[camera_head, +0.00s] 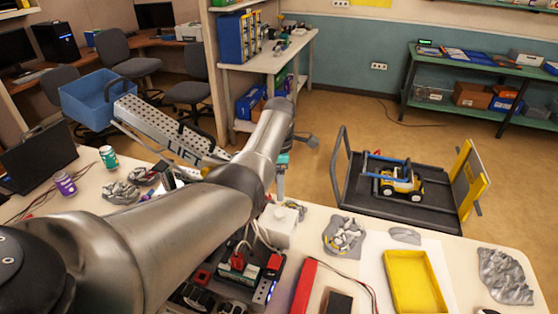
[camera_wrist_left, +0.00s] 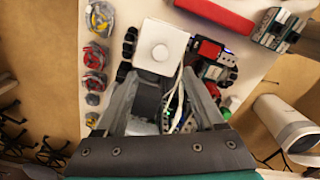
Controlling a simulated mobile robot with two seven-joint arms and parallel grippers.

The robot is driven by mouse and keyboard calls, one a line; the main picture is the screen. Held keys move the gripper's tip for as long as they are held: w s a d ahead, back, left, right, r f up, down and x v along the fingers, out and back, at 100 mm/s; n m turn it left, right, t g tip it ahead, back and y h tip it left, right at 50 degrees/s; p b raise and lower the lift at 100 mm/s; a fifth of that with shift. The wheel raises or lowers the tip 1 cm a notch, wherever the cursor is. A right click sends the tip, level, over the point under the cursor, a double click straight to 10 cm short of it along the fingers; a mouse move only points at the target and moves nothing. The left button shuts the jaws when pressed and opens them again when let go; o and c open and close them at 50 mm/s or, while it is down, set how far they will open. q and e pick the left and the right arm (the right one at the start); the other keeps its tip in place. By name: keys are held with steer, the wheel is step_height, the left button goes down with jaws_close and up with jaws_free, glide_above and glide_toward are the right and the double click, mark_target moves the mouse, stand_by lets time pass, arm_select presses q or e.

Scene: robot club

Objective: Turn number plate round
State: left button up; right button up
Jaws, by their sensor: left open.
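No plate with a readable number shows in either view, so I cannot tell which piece is the number plate. In the left wrist view the white box (camera_wrist_left: 160,47) lies just beyond my left gripper (camera_wrist_left: 165,103), whose two grey fingers are spread apart with no object seen held. In the head view my left gripper (camera_head: 280,186) points down above the box, partly hidden by my arm.

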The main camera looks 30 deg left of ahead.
arm_select(q)
steer(key=shift+r, duration=2.8)
arm_select(e)
steer(key=shift+r, duration=0.3)
